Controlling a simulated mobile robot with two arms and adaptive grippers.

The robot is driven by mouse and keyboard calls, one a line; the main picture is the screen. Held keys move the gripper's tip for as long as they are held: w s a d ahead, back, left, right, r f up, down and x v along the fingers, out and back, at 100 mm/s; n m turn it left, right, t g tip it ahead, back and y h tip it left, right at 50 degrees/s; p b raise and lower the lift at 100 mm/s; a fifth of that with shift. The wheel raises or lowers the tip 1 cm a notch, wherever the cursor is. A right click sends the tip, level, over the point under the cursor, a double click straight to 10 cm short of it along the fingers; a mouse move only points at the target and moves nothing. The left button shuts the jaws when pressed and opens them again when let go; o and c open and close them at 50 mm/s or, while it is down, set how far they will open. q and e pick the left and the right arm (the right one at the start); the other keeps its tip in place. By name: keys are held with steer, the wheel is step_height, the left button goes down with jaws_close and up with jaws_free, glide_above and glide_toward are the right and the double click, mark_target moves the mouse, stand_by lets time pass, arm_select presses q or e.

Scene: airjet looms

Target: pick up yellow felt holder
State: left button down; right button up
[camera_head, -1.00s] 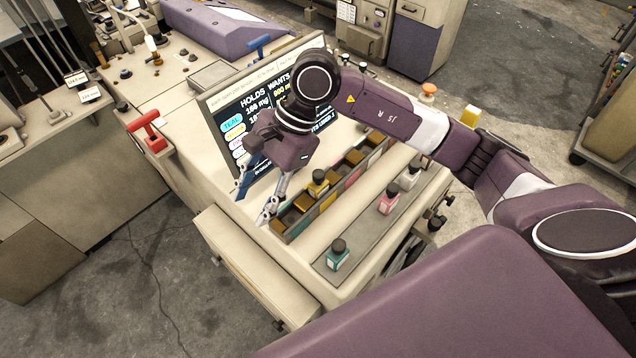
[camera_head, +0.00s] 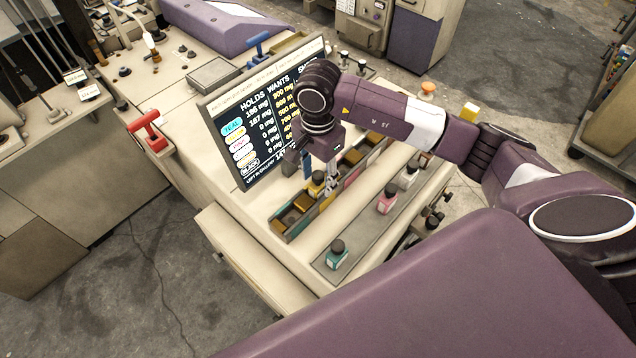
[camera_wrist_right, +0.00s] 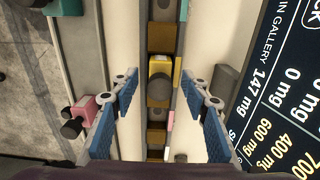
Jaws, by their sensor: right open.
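The yellow felt holder (camera_head: 316,186), a small yellow block with a dark round knob, sits in the narrow divided tray (camera_head: 289,238). In the right wrist view the yellow holder (camera_wrist_right: 160,65) shows in the tray channel, near the middle of the picture. My right gripper (camera_head: 320,176) is over the tray at the holder. In the wrist view the blue-padded fingers of my right gripper (camera_wrist_right: 159,84) are apart, one on each side of the tray, with the holder and knob between them in the picture. I cannot tell the height gap. My left gripper is not in view.
Teal (camera_head: 337,257), pink (camera_head: 388,202) and white (camera_head: 409,178) bottles with dark knobs stand on a grey strip beside the tray. A tilted screen (camera_head: 250,130) stands close behind the tray. A red handle (camera_head: 148,130) is at the left.

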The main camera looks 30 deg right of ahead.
steer(key=shift+f, duration=0.45)
jaws_close()
steer(key=shift+r, duration=0.15)
step_height(320, 180, up, 9)
steer(key=b, duration=0.3)
steer(key=shift+w+r, duration=0.15)
steer(key=shift+r, duration=0.05)
step_height(320, 180, up, 10)
steer(key=shift+r+b, duration=0.15)
steer(key=shift+b, duration=0.2)
